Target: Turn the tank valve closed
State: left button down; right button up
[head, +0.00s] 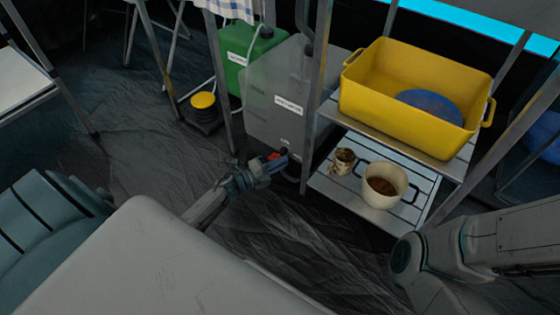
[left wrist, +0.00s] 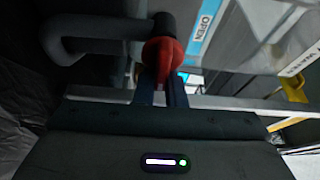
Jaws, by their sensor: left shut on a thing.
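The grey tank (head: 282,95) stands on the floor beside the metal shelf. Its red valve handle (left wrist: 163,55) shows in the left wrist view, on a dark pipe (left wrist: 100,32), next to a blue label reading OPEN (left wrist: 203,32). My left gripper (head: 275,160) is low at the front of the tank, at the valve. In the left wrist view the fingers of my left gripper (left wrist: 163,88) are shut on the red handle. The handle's far part is partly hidden by the fingers. My right gripper is not in view; only my right arm shows at the lower right.
A metal shelf right of the tank holds a yellow tub (head: 415,95) with a blue round thing inside. Its lower board carries a cream pot (head: 384,185) and a small can (head: 344,160). A green canister (head: 245,55) and a yellow-topped item (head: 203,101) stand left. Dark floor lies open between.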

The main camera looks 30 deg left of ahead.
pick_arm(q)
jog(key=shift+a+f, duration=0.1)
jog(key=shift+a, duration=0.3)
jog(key=c, duration=1.7)
grip_release()
jog(key=shift+o, duration=1)
jog(key=shift+a, duration=0.1)
jog(key=shift+s, duration=0.25)
jog(key=p+v, duration=0.3)
jog(key=v, duration=0.7)
jog(key=shift+p, duration=0.3)
